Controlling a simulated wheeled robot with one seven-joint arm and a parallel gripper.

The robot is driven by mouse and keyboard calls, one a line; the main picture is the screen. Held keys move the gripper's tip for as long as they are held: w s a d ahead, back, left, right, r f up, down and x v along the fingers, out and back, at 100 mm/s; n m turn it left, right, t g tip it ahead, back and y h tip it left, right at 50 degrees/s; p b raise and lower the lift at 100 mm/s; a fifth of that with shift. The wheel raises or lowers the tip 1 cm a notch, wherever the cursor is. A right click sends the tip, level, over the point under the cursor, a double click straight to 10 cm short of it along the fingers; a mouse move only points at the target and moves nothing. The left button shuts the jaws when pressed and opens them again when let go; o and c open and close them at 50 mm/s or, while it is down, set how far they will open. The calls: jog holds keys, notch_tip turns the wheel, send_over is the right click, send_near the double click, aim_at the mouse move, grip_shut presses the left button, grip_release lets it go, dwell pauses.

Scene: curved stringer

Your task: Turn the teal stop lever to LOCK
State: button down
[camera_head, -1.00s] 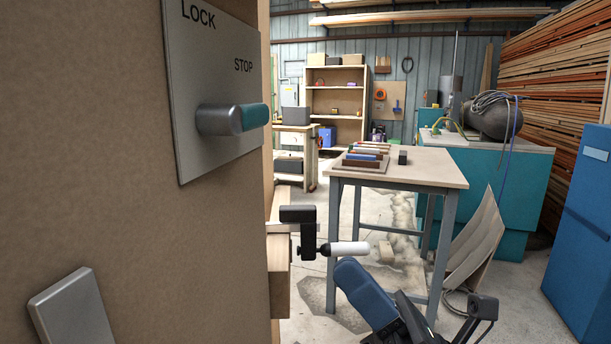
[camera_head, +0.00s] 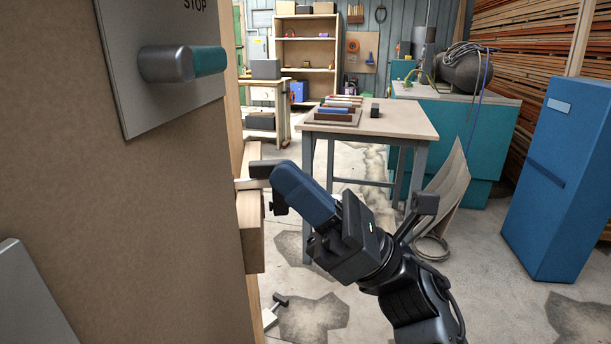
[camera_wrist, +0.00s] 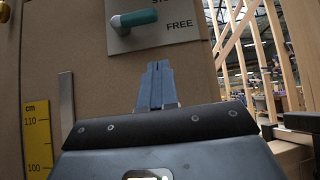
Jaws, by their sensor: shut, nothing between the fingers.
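The stop lever (camera_head: 185,64) has a grey hub and a teal end. It sticks out from a grey metal plate (camera_head: 130,105) on a brown panel, lying roughly level just below the word STOP. The lever also shows in the wrist view (camera_wrist: 137,18), between the cut-off STOP label and the word FREE. LOCK is out of view now. My gripper (camera_head: 281,172) has its blue fingers together, with nothing in them. It is to the right of and below the lever, apart from it. In the wrist view the fingertips (camera_wrist: 155,66) are below the plate.
The brown panel (camera_head: 180,200) fills the left. A wooden beam end (camera_head: 251,230) with a metal bar is beside my fingers. A workbench (camera_head: 395,125) stands behind, a blue cabinet (camera_head: 570,170) to the right. A yellow scale (camera_wrist: 37,135) and metal strip (camera_wrist: 66,100) are on the panel.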

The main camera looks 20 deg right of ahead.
jog(key=w+a+r+p, duration=0.2)
jog(key=a+r+p, duration=0.1)
jog(key=r, duration=0.5)
jog(key=shift+a+r+p, duration=0.2)
jog(key=shift+a+p, duration=0.15)
jog(key=shift+a, duration=0.1)
jog(key=shift+n+b, duration=0.3)
jog(key=shift+b, duration=0.2)
